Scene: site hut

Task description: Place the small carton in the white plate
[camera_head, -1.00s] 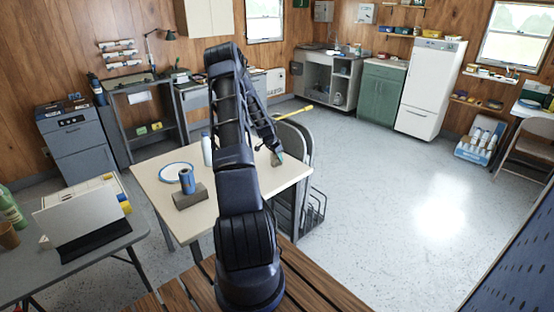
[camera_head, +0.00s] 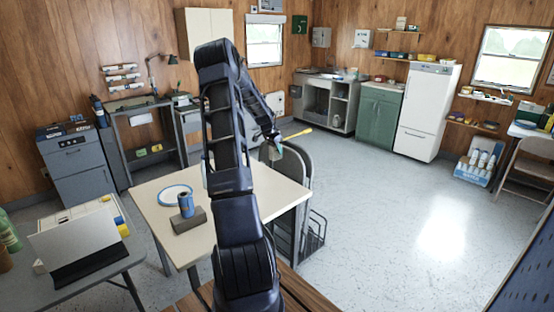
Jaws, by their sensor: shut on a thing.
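The white plate (camera_head: 165,191) with a blue rim lies on the cream table (camera_head: 150,211), left of my arm. My gripper (camera_head: 274,144) is raised above the table's far right side, well to the right of the plate. It is shut on a small greyish thing, apparently the small carton (camera_head: 272,154), which is held clear of the tabletop. The carton is tiny in this view and partly covered by the gripper, so its markings cannot be read.
A blue can (camera_head: 186,205) and a brown block (camera_head: 188,220) stand close in front of the plate. A white bottle (camera_head: 204,173) is mostly hidden behind my arm. The tabletop right of my arm looks clear.

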